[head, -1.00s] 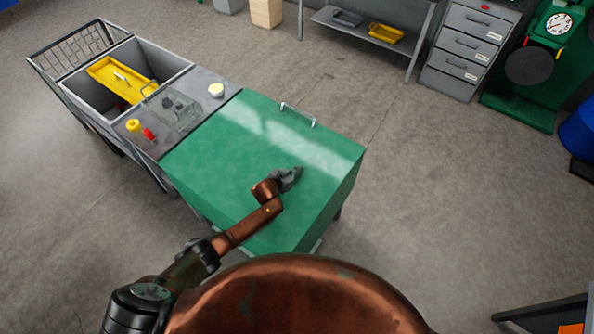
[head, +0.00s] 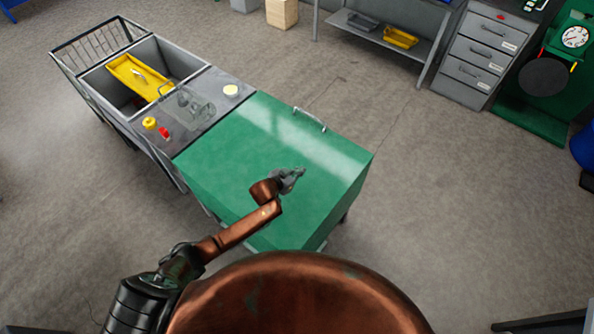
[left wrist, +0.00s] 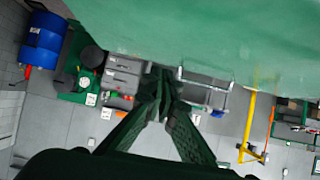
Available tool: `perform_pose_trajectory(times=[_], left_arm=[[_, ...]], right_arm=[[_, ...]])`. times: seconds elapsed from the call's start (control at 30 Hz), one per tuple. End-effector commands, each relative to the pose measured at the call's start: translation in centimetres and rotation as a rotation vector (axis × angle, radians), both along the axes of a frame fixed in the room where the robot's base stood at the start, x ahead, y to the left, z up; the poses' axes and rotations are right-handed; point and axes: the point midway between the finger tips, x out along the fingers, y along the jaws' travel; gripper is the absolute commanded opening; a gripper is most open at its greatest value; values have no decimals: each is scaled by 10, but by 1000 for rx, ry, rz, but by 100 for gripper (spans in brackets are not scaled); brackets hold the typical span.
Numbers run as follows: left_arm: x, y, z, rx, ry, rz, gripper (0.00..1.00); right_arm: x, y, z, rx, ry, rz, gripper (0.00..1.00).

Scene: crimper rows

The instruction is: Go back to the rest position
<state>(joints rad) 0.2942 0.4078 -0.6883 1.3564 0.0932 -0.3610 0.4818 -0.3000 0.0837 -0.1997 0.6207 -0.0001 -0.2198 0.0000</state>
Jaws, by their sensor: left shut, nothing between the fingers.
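My left gripper (head: 292,178) is over the green box-like cabinet (head: 240,135) in the head view, near the right part of its top. It is shut and empty. In the left wrist view, the fingers of the left gripper (left wrist: 160,90) come together at their tips, with a green surface (left wrist: 200,35) across the top of the picture. I cannot tell whether the gripper touches the cabinet. My right gripper does not show in either view.
Left of the green cabinet is a grey top with a yellow-capped jar (head: 150,123), a red item (head: 165,132) and a white-lidded tub (head: 231,90). Beyond it is a grey bin holding a yellow tray (head: 130,72). Drawers (head: 480,50) stand far right. Floor right of the cabinet is clear.

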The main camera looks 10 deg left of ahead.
Motion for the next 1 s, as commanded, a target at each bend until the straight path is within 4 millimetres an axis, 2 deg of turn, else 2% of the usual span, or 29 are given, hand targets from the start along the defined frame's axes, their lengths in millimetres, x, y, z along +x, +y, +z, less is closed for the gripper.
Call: perform_pose_trajectory(times=[0.23,0.47,0.57,0.67,0.77,1.0], left_arm=[[-18,8,20,0,-1,-1,0],[-22,9,24,0,0,0,0],[-31,9,21,-1,15,11,0],[-60,12,17,5,62,45,0],[-107,28,14,25,141,106,0],[-244,110,24,115,373,277,0]], right_arm=[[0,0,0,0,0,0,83],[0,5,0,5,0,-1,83],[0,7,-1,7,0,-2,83],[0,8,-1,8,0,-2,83],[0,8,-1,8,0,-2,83],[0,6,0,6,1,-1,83]])
